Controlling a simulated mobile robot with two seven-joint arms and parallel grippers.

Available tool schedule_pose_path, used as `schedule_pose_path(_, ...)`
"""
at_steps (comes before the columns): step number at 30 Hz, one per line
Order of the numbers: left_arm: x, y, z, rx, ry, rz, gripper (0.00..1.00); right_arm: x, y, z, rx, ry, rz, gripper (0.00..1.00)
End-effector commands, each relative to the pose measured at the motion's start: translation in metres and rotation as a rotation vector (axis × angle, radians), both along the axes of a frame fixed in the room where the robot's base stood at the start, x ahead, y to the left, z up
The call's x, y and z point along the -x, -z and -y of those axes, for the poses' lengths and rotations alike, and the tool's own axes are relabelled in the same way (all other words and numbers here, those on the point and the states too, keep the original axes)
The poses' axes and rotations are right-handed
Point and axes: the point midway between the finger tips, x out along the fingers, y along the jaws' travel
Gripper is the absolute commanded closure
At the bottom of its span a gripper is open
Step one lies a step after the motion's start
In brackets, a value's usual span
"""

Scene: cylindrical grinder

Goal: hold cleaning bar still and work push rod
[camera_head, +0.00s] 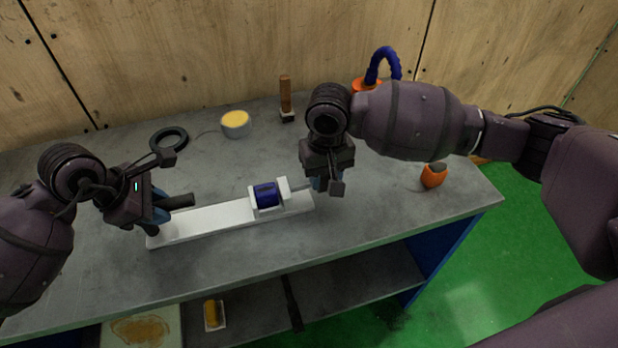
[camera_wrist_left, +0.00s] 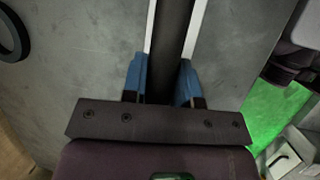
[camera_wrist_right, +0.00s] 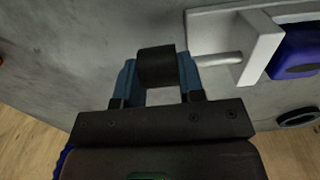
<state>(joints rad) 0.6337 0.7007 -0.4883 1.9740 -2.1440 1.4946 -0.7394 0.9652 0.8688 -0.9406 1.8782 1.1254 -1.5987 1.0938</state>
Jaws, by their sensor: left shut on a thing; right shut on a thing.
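In the left wrist view, the blue fingers (camera_wrist_left: 163,88) are shut on the bar (camera_wrist_left: 173,40). My right gripper (camera_head: 325,184) is at the base's right end. In the right wrist view, its fingers (camera_wrist_right: 157,75) are shut on the black knob of the push rod (camera_wrist_right: 154,66). The pale rod shaft (camera_wrist_right: 217,60) runs into the white block (camera_wrist_right: 232,45) beside the blue cylinder (camera_wrist_right: 298,52).
The grey bench (camera_head: 370,225) also holds a black ring (camera_head: 168,139), a yellow-topped tin (camera_head: 235,123), a brush (camera_head: 286,100) and an orange object (camera_head: 433,175). A blue hose (camera_head: 384,62) stands behind my right arm. The front of the bench top is clear.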

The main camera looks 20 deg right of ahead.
Motion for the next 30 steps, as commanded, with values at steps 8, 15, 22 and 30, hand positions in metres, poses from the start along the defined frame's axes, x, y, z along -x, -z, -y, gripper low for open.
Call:
schedule_pose_path(8,0.000,0.001,-0.002,-0.004,-0.002,-0.003,1.00,-0.001,0.000,0.009,0.007,0.003,0.001,1.00)
schedule_pose_path(15,0.000,0.001,-0.002,-0.006,-0.003,-0.002,1.00,-0.001,0.000,0.008,0.007,0.003,0.001,0.53)
schedule_pose_path(22,0.000,0.001,-0.002,-0.007,-0.003,-0.002,1.00,-0.001,-0.007,0.007,0.004,0.002,0.002,0.53)
schedule_pose_path(30,0.000,0.001,-0.002,-0.006,-0.003,-0.002,1.00,-0.001,-0.051,0.007,0.003,0.002,0.005,0.53)
